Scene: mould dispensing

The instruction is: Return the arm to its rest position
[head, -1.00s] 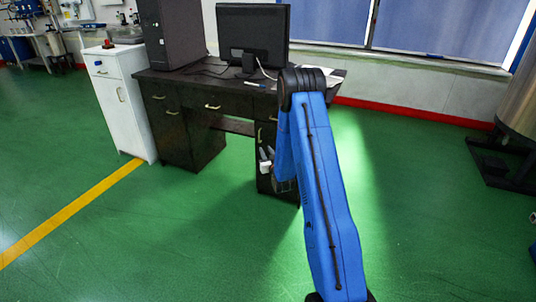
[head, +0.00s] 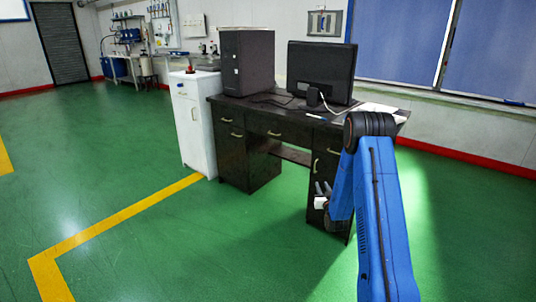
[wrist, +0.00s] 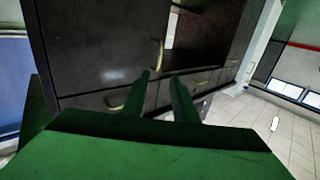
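My blue arm (head: 383,225) stands at the right of the head view, folded with its black elbow joint up. My gripper (head: 322,188) hangs beside the arm, in front of the dark desk's right drawers. In the wrist view my gripper (wrist: 160,76) shows two fingers apart with nothing between them. Beyond the fingers are the desk's dark drawer fronts (wrist: 90,45) and handles, seen tilted. The gripper's base is partly hidden behind the arm in the head view.
The dark desk (head: 232,150) carries a computer tower (head: 247,62) and a monitor (head: 320,72). A white cabinet (head: 195,125) stands at its left. The green floor (head: 150,250) is clear at front and left, with a yellow line (head: 120,215).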

